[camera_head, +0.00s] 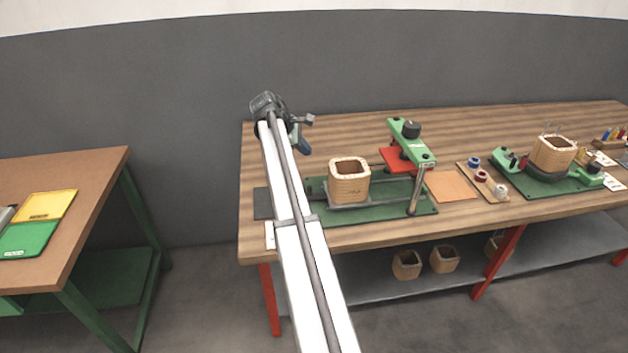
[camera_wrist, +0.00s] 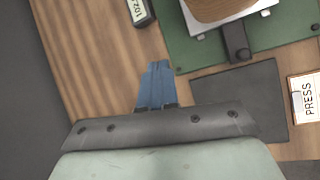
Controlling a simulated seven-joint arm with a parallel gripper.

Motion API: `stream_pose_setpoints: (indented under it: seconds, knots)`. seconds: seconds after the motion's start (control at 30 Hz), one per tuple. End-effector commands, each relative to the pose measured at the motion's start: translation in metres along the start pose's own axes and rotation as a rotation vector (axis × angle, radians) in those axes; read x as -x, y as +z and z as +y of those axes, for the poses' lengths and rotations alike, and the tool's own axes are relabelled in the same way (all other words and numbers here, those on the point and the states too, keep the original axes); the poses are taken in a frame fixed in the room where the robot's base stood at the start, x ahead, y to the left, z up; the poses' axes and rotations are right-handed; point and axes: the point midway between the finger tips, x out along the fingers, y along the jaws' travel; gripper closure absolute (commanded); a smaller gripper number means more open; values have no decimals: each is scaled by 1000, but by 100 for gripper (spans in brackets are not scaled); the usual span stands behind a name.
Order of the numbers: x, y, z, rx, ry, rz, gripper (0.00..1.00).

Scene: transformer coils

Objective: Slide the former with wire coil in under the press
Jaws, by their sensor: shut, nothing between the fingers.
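The former with wire coil (camera_head: 349,188) is a square tan block with an open top. It stands upright on a light plate on the green press base (camera_head: 388,213), left of the press (camera_head: 411,143), which has a green beam and a dark knob. A red plate (camera_head: 395,160) shows by the beam. In the wrist view the former (camera_wrist: 220,8) is cut off at the top edge, with a dark tab (camera_wrist: 236,42) sticking out from its plate. My gripper (camera_head: 305,148) is left of the former, apart from it. Its blue fingers (camera_wrist: 157,66) are together and empty.
A dark mat (camera_wrist: 240,90) and a PRESS label (camera_wrist: 304,98) lie by the base. A small device with a display (camera_wrist: 139,12) is near my fingers. An orange sheet (camera_head: 451,186) and a spool tray (camera_head: 484,182) lie right of the press.

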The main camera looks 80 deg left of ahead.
Motion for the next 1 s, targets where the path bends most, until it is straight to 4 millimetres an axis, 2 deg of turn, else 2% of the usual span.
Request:
stream_pose_setpoints:
  seconds: [0.03,0.1,0.2,0.33,0.47,0.57,1.0]
  knots:
    - [5,-23,-10,76,-31,-51,100]
    - [10,-43,-25,162,-72,-116,100]
    - [18,-62,-40,249,-118,-185,100]
    - [23,-76,-51,308,-152,-233,100]
    - [20,-77,-55,323,-163,-247,100]
    - [10,-73,-56,322,-162,-247,100]
    - [-62,-54,-65,320,-162,-244,100]
